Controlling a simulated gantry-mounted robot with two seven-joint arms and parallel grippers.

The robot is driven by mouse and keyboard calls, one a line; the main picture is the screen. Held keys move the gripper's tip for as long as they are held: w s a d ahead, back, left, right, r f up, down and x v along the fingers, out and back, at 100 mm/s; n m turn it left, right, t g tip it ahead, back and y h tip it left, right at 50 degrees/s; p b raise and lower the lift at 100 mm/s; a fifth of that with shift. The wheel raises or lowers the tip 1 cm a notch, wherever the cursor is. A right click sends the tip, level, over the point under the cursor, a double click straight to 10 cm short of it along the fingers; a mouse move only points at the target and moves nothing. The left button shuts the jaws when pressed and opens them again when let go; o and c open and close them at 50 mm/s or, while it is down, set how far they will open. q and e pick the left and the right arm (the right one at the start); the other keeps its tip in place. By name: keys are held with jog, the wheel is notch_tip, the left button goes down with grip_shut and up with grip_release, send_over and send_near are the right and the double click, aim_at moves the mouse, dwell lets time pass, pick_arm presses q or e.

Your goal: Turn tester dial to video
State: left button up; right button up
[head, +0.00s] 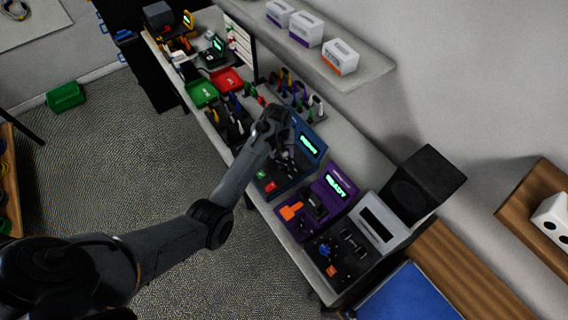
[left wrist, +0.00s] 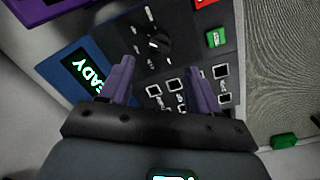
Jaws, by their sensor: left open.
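A blue tester (head: 318,143) with a lit green display stands on the bench, under my left gripper (head: 284,150). In the left wrist view the tester (left wrist: 62,70) shows a "READY" display and a dark panel. A round black dial (left wrist: 158,44) with light marks around it sits on that panel. The left gripper's two purple fingers (left wrist: 160,68) are apart, with nothing between them. The dial lies just beyond their tips, and I see no contact. Several square sockets (left wrist: 174,86) show between and beside the fingers. My right gripper is in neither view.
The tester has a green button (left wrist: 216,38) and a red one (head: 270,186). A purple tester (head: 338,186) and a grey unit (head: 382,222) stand beside it. Green (head: 203,93) and red (head: 228,80) trays lie farther along the bench. A shelf (head: 372,66) overhangs the back.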

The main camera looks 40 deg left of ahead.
aim_at(283, 164)
pick_arm(q)
notch_tip(283, 164, down, 9)
jog(key=shift+w+d+f+b, duration=0.1)
jog(key=shift+w+d+b, duration=0.05)
jog(key=shift+b, duration=0.35)
jog(key=c, duration=1)
